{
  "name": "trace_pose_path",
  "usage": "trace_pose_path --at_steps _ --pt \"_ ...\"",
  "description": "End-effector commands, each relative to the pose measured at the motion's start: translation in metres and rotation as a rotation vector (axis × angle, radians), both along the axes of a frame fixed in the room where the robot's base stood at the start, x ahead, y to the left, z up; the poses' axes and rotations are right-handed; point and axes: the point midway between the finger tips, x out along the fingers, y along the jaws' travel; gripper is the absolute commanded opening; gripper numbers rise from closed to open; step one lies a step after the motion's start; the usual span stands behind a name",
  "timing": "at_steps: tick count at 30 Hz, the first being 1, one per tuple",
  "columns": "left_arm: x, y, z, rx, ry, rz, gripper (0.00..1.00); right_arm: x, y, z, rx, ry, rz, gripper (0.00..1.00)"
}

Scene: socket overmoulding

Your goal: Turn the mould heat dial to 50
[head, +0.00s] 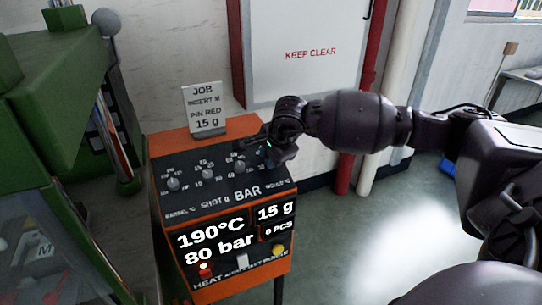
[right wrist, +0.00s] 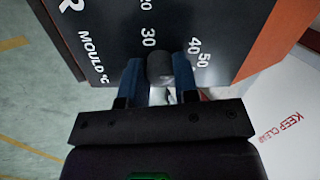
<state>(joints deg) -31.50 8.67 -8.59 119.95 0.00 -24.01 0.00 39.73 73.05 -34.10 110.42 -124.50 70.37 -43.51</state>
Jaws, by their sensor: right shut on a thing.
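The mould heat dial (right wrist: 160,67) is a dark round knob on the black panel, labelled MOULD °C, with 20, 30, 40 and 50 printed around it. My right gripper (right wrist: 161,70) is shut on it, one blue finger on each side. The dial's pointer is not visible, so its setting cannot be read. In the head view my right gripper (head: 277,150) reaches the right end of the knob row and covers the dial. My left gripper is not in view.
The orange control box (head: 160,146) has three other knobs: barrel (head: 174,184), shot (head: 208,174) and bar (head: 240,166). Its display (head: 216,243) reads 190°C, 80 bar, 15 g, 0 pcs. A job card (head: 205,108) stands behind. A green machine (head: 50,75) is left.

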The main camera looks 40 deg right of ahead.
Motion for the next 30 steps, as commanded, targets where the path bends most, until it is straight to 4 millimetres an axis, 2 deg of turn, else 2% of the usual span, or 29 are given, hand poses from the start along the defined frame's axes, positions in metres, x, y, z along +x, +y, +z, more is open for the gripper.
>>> trace_pose_path --at_steps 15,16,21,30 --pt "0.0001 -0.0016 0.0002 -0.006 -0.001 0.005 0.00 0.0002 -0.0004 0.0005 0.008 -0.003 -0.018 0.04" --pt "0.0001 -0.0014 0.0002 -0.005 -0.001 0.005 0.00 0.0002 -0.0004 0.0005 0.008 -0.003 -0.018 0.30" --pt "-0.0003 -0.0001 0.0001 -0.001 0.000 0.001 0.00 0.0001 -0.0003 0.0004 0.008 -0.003 -0.018 0.54" --pt "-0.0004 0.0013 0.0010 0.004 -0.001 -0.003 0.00 -0.0007 -0.0002 0.0022 0.008 -0.003 -0.017 0.54"
